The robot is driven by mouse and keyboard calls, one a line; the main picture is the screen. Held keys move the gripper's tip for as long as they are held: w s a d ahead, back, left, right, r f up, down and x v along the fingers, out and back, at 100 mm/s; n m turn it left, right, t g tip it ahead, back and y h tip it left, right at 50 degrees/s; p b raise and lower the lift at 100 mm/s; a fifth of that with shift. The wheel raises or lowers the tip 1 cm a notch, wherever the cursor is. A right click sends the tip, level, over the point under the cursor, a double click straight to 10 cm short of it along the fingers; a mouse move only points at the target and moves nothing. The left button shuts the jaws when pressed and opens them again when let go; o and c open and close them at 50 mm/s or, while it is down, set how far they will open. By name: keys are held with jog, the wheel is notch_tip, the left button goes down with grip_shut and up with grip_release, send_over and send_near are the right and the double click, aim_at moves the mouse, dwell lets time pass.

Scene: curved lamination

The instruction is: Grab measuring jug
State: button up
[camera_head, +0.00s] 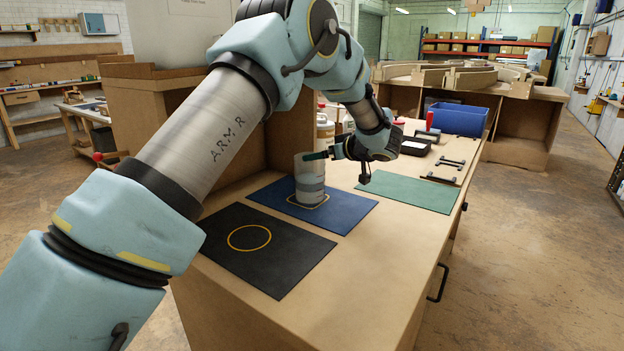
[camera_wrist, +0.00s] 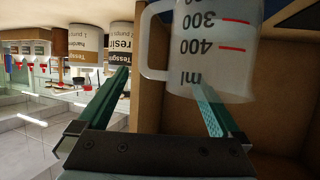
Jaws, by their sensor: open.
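The measuring jug (camera_head: 310,189) is translucent and stands upright on the blue mat (camera_head: 350,213), within its yellow outline. In the wrist view, the jug (camera_wrist: 218,50) appears upside down, with red marks and numbers. Its handle (camera_wrist: 146,45) faces left there, in line with the gap between my fingers. My gripper (camera_head: 317,155) is at the jug's upper right side in the head view. In the wrist view my gripper (camera_wrist: 160,78) shows its two green fingers spread apart. The right finger overlaps the jug's edge in the picture; I cannot tell whether they touch.
A black mat (camera_head: 290,268) with an empty yellow circle lies in front, and a green mat (camera_head: 418,193) lies to the right. Labelled containers (camera_wrist: 85,43) stand behind the jug. A black tray (camera_head: 415,147), a blue bin (camera_head: 458,119) and dark handles (camera_head: 440,179) are farther along the bench.

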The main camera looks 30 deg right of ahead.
grip_shut()
dwell(0.7)
